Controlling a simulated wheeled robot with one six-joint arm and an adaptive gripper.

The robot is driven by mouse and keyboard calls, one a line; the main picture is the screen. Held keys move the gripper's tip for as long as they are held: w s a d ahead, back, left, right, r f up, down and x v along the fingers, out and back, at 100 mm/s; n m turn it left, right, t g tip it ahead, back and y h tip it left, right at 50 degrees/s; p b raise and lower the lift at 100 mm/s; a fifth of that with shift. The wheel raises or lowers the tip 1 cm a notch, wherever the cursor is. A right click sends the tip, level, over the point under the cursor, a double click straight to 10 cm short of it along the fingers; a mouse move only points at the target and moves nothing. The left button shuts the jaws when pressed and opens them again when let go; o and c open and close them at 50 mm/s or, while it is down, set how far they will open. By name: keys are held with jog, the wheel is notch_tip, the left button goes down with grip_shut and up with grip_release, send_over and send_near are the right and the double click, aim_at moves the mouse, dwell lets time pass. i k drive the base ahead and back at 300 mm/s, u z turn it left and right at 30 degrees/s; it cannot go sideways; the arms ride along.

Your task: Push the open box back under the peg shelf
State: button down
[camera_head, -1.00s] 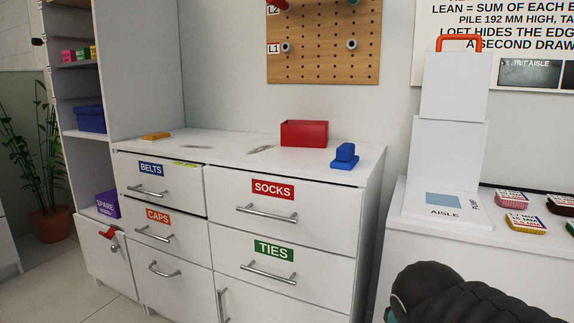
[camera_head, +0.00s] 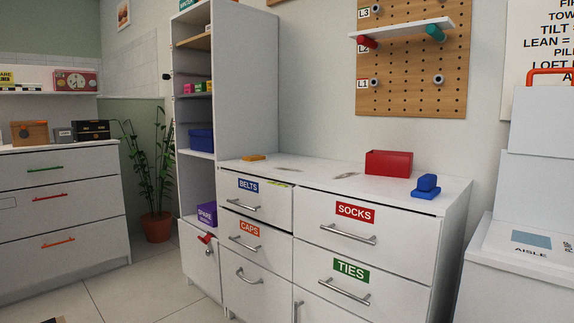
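A red box (camera_head: 389,163) stands on the white top of the drawer unit (camera_head: 300,170), near its back edge; its inside is mostly hidden at this angle. The white peg shelf (camera_head: 402,29) rests on a red peg (camera_head: 368,42) and a teal peg (camera_head: 434,32) on the pegboard (camera_head: 412,90). My gripper is not in this view.
A blue block-shaped thing (camera_head: 426,187) stands just in front and right of the box. An orange item (camera_head: 253,157) lies at the top's left end. The BELTS drawer (camera_head: 257,196) looks slightly ajar. Clear floor (camera_head: 130,295) shows at lower left.

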aim_at(386, 163)
jog(key=u, duration=1.3)
jog(key=i, duration=2.05)
jog(key=z, duration=2.65)
